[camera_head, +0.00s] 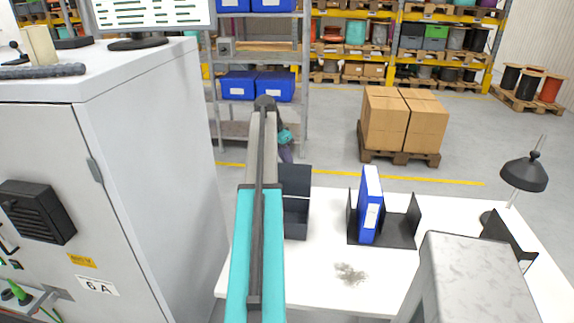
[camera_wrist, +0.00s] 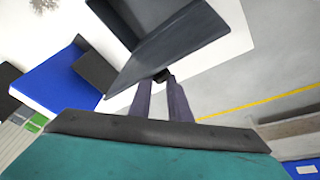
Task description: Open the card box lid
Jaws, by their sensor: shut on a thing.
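The dark grey card box (camera_head: 296,220) stands on the white table, partly hidden behind my arm in the head view. Its lid (camera_head: 296,179) stands raised, tilted up at the back of the box. In the wrist view the lid (camera_wrist: 180,45) spreads above the fingers, with the box body (camera_wrist: 115,18) beyond it. My gripper (camera_wrist: 162,80) is shut on a small black tab at the lid's edge. In the head view my gripper (camera_head: 286,155) shows only partly, behind the lid, with my arm covering much of it.
A blue binder (camera_head: 369,205) stands in a black holder (camera_head: 400,232) to the right of the box. A black lamp (camera_head: 525,174) is at the table's right. A grey cabinet (camera_head: 150,130) rises close on the left. The table front has a dark smudge (camera_head: 350,273).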

